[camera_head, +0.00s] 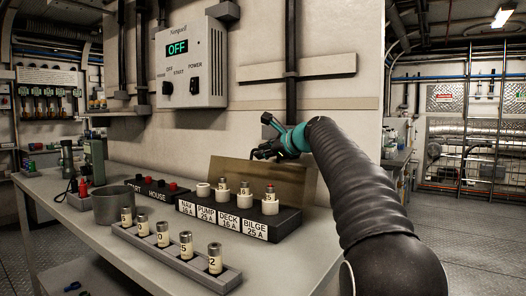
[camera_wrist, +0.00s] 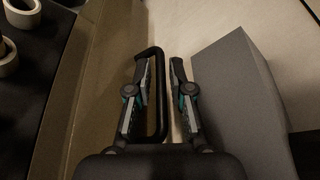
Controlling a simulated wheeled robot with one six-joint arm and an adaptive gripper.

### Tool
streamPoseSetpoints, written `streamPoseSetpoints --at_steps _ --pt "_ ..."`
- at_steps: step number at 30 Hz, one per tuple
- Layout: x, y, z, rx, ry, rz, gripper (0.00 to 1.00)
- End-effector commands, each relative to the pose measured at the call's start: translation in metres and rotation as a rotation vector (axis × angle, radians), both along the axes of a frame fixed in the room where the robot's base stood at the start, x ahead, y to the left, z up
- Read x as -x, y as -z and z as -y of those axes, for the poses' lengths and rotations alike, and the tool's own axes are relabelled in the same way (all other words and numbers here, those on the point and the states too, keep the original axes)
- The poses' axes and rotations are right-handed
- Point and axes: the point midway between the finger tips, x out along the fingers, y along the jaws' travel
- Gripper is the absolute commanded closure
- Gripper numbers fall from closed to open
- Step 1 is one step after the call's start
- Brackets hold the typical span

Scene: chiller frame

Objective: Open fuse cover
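The fuse cover (camera_head: 238,172) is a brownish panel standing raised and leaning back behind the black fuse block (camera_head: 285,222). In the wrist view the cover (camera_wrist: 88,95) runs along the left of my gripper, with a black loop handle (camera_wrist: 161,90) on it. My gripper (camera_head: 262,152) is at the cover's upper edge in the head view. In the wrist view my gripper's fingers (camera_wrist: 163,85) are apart, one on each side of the handle's bar; a gap shows between the bar and the right finger. Contact with the left finger is unclear.
White fuse holders (camera_head: 203,190) stand on the block, some with fuses. A grey rack (camera_head: 175,262) of several fuses and a grey cup (camera_head: 113,205) stand in front and to the left. The wall box (camera_head: 190,65) reads OFF. A grey block (camera_wrist: 235,100) is right of my gripper.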

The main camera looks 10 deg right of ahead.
Motion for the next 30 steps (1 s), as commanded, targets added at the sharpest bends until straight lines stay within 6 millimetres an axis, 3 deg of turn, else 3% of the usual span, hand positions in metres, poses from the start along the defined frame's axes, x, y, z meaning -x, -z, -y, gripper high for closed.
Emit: streamPoseSetpoints --at_steps 10,12,13,22,30 --pt "-0.003 0.001 -0.002 0.000 0.000 0.000 0.79" --pt "-0.003 0.001 -0.002 0.000 0.000 0.000 0.97" --pt "-0.003 0.001 -0.002 0.000 0.000 0.000 1.00" --pt "-0.001 0.000 -0.004 0.010 -0.001 0.011 1.00" --pt "0.016 -0.011 -0.021 0.142 -0.002 0.143 1.00"
